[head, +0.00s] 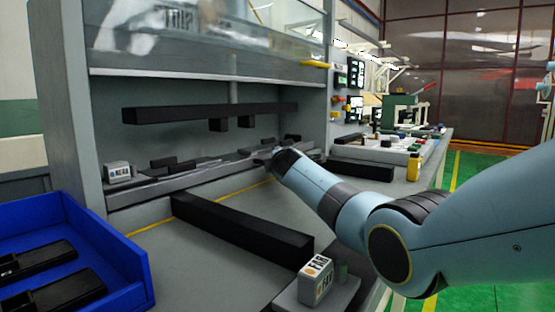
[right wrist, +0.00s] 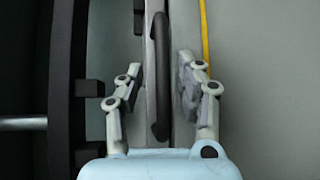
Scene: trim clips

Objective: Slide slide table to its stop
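The slide table appears to be the long grey ledge (head: 190,178) with black parts along the back of the bench, under a black beam. My right gripper (head: 270,156) reaches it from the right at its far end, small and partly hidden by my own arm. In the right wrist view my right gripper (right wrist: 158,66) is open. Its two fingers stand on either side of a curved black handle (right wrist: 161,80) and the grey strip (right wrist: 150,55) next to it. Gaps show beside the handle, and I see no clamping. My left gripper is in neither view.
A black beam (head: 210,112) hangs above the ledge, and another black bar (head: 240,226) lies on the bench. White labelled blocks stand at left (head: 123,173) and front right (head: 316,280). A blue bin (head: 100,235) holds black parts. Bare bench shows between.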

